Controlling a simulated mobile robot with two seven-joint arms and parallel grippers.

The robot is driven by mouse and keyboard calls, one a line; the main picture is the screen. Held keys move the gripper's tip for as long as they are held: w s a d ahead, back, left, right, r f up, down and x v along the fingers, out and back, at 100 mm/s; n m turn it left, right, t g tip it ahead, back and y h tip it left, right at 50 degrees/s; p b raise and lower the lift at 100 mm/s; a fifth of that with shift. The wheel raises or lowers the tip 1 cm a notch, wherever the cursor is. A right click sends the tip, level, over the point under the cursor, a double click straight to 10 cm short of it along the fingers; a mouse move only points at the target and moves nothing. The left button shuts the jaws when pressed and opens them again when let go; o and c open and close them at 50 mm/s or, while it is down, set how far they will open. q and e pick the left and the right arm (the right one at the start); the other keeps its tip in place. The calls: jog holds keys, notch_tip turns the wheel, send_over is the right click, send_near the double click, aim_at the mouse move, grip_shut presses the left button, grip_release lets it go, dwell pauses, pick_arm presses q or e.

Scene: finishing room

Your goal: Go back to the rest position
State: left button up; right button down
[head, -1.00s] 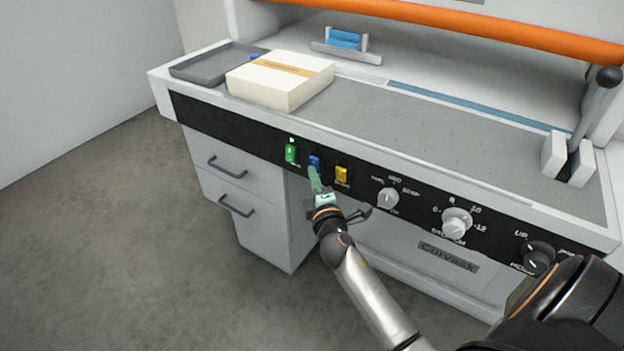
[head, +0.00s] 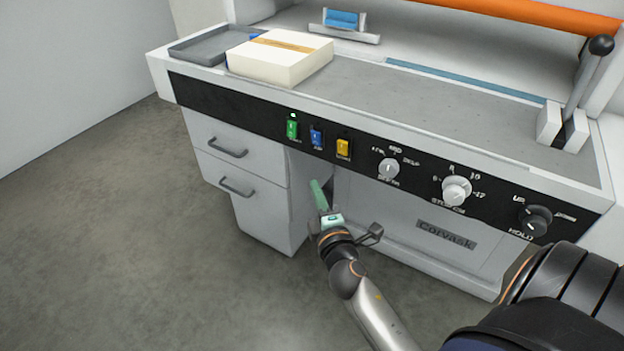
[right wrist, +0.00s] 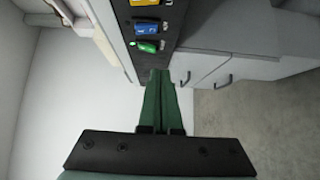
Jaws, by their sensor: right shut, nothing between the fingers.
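My right gripper (head: 317,188) is shut and empty, its green fingers together. In the head view it is in front of the machine's lower front, below the row of rocker switches and apart from the panel. In the right wrist view the closed fingers (right wrist: 160,85) point toward the panel's edge and the drawers. The green switch (head: 292,129) has a lit green light above it; it also shows in the right wrist view (right wrist: 147,47). Beside it are a blue switch (head: 317,138) and a yellow switch (head: 343,148). My left gripper is not in view.
The black control panel (head: 240,112) carries three knobs on its right part. Drawers with handles (head: 228,148) are below left. A paper stack (head: 278,62) and a grey tray (head: 210,47) lie on the worktop. A lever (head: 590,75) stands at right. The floor at left is clear.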

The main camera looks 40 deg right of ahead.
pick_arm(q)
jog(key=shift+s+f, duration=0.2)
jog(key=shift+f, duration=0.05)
pick_arm(e)
jog(key=shift+s+a, duration=0.2)
jog(key=shift+s, duration=0.25)
jog(key=shift+f, duration=0.1)
jog(key=s+a+f+m+g+y, duration=0.8)
jog(key=s+a+f+m+y, duration=0.25)
jog(key=s+a+f, duration=0.75)
pick_arm(q)
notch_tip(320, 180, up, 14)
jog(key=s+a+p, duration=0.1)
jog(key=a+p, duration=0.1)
jog(key=p, duration=1.6)
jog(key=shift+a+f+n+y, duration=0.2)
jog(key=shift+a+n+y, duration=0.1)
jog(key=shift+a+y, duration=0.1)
pick_arm(e)
notch_tip(320, 180, up, 14)
jog(key=d+h, duration=0.1)
jog(key=d, duration=0.1)
jog(key=shift+w+d+f+m+t, duration=0.2)
jog(key=shift+d+m+t, duration=0.1)
jog(key=shift+m+t, duration=0.15)
